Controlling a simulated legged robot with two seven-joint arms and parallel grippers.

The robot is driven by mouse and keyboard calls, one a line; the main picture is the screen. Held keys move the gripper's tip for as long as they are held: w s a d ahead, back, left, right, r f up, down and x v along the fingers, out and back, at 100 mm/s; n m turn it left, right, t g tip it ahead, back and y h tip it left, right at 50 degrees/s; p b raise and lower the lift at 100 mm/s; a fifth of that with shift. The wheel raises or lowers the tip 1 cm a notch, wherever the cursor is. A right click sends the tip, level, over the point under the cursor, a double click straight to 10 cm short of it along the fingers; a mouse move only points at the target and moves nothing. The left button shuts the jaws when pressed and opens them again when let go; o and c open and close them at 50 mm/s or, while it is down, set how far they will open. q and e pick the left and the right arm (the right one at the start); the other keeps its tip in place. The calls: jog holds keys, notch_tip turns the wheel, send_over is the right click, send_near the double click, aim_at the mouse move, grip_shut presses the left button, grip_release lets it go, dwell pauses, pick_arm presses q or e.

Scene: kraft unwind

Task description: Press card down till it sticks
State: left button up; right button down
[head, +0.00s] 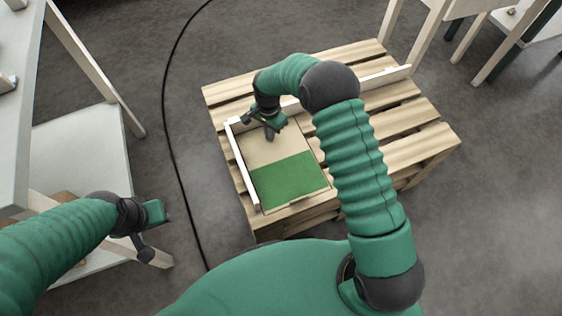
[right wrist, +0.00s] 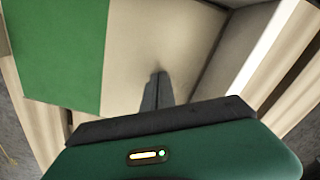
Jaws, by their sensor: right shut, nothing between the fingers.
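A flat green card (head: 288,178) lies on the near part of a tan kraft box top (head: 262,150) on the pallet. In the right wrist view the green card (right wrist: 58,50) fills the upper left, beside the bare tan surface (right wrist: 150,40). My right gripper (head: 269,135) is shut and empty, pointing down over the tan part behind the green card. Its fingertips (right wrist: 157,76) are at or very close to the tan surface, with a dark shadow at the tips. My left gripper (head: 146,250) hangs at the lower left, away from the box; its jaw opening is unclear.
A slatted wooden pallet (head: 425,125) carries the box. White rails (head: 241,165) border the box at its left and back. A black cable (head: 165,130) runs along the floor. A white table (head: 80,150) stands at left. The pallet's right side is bare.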

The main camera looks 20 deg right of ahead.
jog(key=shift+s+f+p, duration=0.1)
jog(key=shift+f+p, duration=0.05)
jog(key=shift+p, duration=0.4)
dwell(1.7)
notch_tip(320, 180, up, 7)
jog(key=p, duration=0.6)
jog(key=shift+p, duration=0.3)
